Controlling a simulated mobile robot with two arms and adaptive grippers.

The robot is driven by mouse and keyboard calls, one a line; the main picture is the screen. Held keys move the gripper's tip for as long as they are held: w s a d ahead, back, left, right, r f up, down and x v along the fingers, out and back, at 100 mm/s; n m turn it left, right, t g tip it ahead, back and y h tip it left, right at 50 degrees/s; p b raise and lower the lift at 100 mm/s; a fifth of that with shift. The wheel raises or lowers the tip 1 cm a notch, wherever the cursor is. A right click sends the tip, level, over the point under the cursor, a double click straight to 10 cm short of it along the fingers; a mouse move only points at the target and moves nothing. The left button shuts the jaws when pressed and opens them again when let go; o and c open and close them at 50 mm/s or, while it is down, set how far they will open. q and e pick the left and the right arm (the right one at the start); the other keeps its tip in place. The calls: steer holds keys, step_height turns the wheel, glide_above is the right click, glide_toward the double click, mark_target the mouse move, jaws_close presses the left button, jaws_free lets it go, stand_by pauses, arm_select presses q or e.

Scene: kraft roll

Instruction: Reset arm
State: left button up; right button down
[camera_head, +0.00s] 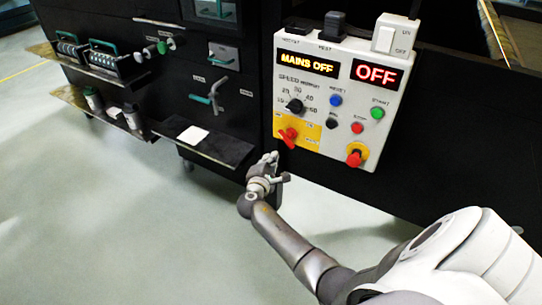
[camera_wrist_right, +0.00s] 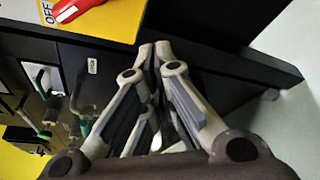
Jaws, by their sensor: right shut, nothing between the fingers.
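My right gripper (camera_head: 273,160) is shut and empty at the end of my right arm, in front of the black machine. It is just below and left of the control panel (camera_head: 338,112), apart from the red rotary switch (camera_head: 288,137) on the yellow plate. In the right wrist view the closed fingers (camera_wrist_right: 154,48) meet at the top middle, with the yellow plate (camera_wrist_right: 115,18) and part of the red switch (camera_wrist_right: 85,6) above left. The panel displays read MAINS OFF and OFF. My left gripper is not in view.
The black machine (camera_head: 240,120) fills the back. Its shelves hold rollers (camera_head: 105,58) and small bottles (camera_head: 93,98); a white card (camera_head: 193,135) lies on the lower shelf. A red stop button (camera_head: 355,155) protrudes from the panel. Open grey floor (camera_head: 90,220) lies left.

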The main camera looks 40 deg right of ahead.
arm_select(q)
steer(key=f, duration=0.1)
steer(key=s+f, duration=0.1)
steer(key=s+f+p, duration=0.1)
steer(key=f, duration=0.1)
arm_select(e)
steer(key=v, duration=0.8)
steer(key=shift+r, duration=0.3)
steer(key=s+a+f+m+g+y, duration=0.3)
steer(key=s+a+f+m+y, duration=0.15)
steer(key=s+f, duration=0.75)
steer(key=s+a+f+m+g+y, duration=0.35)
steer(key=s+a+f+y, duration=0.2)
steer(key=s+f, duration=0.7)
steer(key=s+a+f+m+g+y, duration=0.1)
steer(key=s+a+f+m+y, duration=0.2)
steer(key=s+a+f+m, duration=0.25)
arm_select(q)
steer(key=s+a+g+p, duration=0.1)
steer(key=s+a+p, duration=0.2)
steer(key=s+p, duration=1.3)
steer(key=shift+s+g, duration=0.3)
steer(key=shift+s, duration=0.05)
arm_select(e)
steer(key=s+d+n+g, duration=0.1)
steer(key=s+d+n, duration=0.1)
steer(key=s, duration=1.6)
steer(key=shift+r+h, duration=0.3)
steer(key=shift+r, duration=0.2)
